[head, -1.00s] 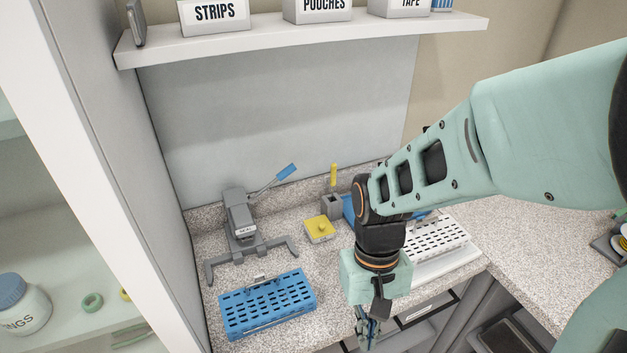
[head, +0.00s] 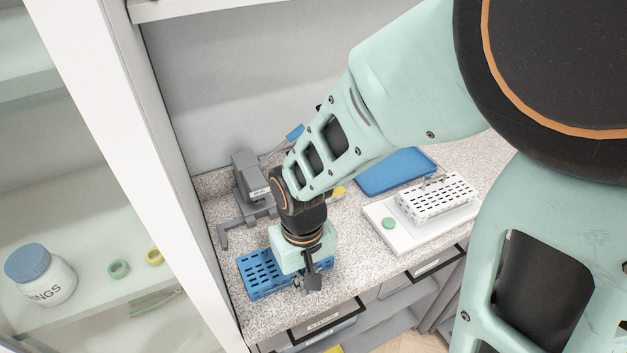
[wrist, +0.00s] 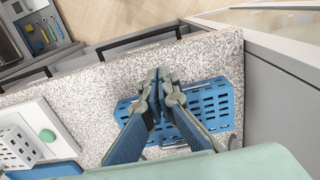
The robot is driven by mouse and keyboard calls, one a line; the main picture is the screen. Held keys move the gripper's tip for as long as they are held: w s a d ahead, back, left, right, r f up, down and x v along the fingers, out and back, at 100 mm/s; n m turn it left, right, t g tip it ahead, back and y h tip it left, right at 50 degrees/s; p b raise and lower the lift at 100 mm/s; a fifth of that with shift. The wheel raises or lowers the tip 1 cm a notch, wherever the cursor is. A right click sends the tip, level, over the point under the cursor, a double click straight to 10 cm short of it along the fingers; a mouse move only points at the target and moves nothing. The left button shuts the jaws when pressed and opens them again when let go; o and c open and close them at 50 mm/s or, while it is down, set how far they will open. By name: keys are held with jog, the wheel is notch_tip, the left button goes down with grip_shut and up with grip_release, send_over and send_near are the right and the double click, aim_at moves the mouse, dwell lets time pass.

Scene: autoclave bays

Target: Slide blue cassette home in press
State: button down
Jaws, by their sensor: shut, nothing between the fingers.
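The blue perforated cassette (head: 257,274) lies on the speckled counter in front of the grey press (head: 247,182), near the left wall. My arm hides the cassette's right part in the head view. The press has a blue-tipped lever (head: 295,131), and my arm covers part of its right side. My gripper (head: 307,287) points down at the cassette's front right side. In the wrist view my gripper (wrist: 160,76) is shut and empty, its fingers crossing in front of the cassette (wrist: 211,106). Whether the fingers touch it, I cannot tell.
A white perforated cassette (head: 437,198) and a green disc (head: 389,223) sit on a white tray (head: 408,240) at the right. A blue tray (head: 398,170) lies behind them. A yellow item is mostly hidden by my arm. The cabinet wall stands close on the left.

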aim_at(305, 305)
notch_tip(305, 305, down, 7)
jog(key=b, duration=0.4)
jog(key=shift+r+b, duration=0.1)
jog(key=shift+b, duration=0.2)
jog(key=shift+w+a+f, duration=0.1)
jog(key=shift+f, duration=0.3)
jog(key=shift+w+a+r, duration=0.2)
jog(key=shift+w+a, duration=0.3)
jog(key=shift+w, duration=0.3)
jog(key=shift+w+a+r, duration=0.15)
jog(key=shift+w+a, duration=0.35)
jog(key=shift+w, duration=0.3)
jog(key=shift+w, duration=0.1)
jog(key=w+a, duration=0.2)
jog(key=w, duration=0.1)
jog(key=w+a, duration=0.1)
jog(key=w, duration=0.2)
jog(key=w+a, duration=0.2)
jog(key=w, duration=0.1)
jog(key=shift+a+f+b, duration=0.1)
jog(key=shift+a+b, duration=0.2)
jog(key=shift+a, duration=0.05)
jog(key=shift+w, duration=0.1)
jog(key=shift+r, duration=0.2)
